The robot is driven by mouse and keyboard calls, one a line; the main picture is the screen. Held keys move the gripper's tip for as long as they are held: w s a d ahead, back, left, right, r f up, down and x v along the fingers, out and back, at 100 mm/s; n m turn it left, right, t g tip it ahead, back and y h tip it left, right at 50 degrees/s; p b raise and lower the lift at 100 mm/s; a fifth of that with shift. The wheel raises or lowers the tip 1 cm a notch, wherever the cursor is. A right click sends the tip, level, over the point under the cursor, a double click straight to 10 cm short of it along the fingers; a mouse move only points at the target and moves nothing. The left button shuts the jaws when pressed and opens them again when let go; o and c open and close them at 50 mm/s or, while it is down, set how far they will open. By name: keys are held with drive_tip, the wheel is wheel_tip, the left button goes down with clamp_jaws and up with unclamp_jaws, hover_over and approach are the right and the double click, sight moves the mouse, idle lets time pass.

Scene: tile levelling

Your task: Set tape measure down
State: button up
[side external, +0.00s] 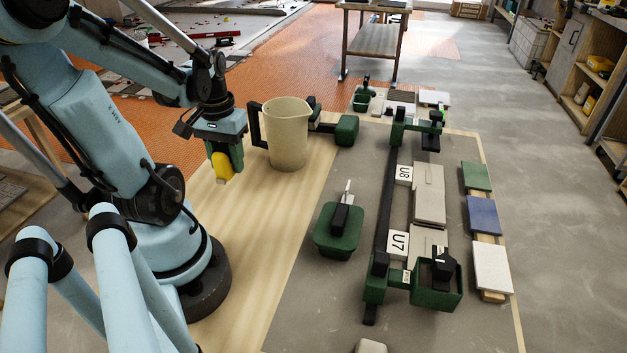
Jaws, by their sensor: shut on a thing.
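The tape measure (222,166) is yellow and partly hidden by the jaws around it. My gripper (226,168) is shut on it, pointing down over the wooden strip at the left of the worktop. The tape measure appears to be held above the wood; the exact gap below it cannot be told. The bare wooden strip (240,235) runs below and in front of my gripper.
A beige jug (287,135) with a dark handle stands close to the right of my gripper. A green tray with a dark-handled tool (338,231) sits mid-worktop. A green levelling rig (388,200) holds tiles labelled U8 and U7. Coloured tiles (483,214) line the right edge.

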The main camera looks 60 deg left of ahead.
drive_tip(key=shift+s+a+f, duration=0.2)
drive_tip(key=shift+a+f, duration=0.15)
drive_tip(key=shift+a, duration=0.15)
drive_tip(key=shift+s+a+f, duration=0.2)
drive_tip(key=shift+a+f, duration=0.15)
drive_tip(key=shift+a, duration=0.1)
drive_tip(key=shift+f, duration=1.9)
drive_tip(key=shift+f, duration=0.15)
drive_tip(key=o, duration=1.2)
drive_tip(key=shift+r, duration=6.05)
drive_tip(key=w+d+m+t, duration=0.2)
drive_tip(key=w+d+m, duration=0.1)
drive_tip(key=w+d, duration=0.2)
drive_tip(key=w+d+m+t, duration=0.2)
drive_tip(key=w+d, duration=0.3)
drive_tip(key=d, duration=0.3)
drive_tip(key=w+d+m+t, duration=0.3)
drive_tip(key=w+d+m, duration=0.1)
drive_tip(key=d, duration=0.3)
drive_tip(key=shift+w+r, duration=0.35)
drive_tip(key=shift+w, duration=0.1)
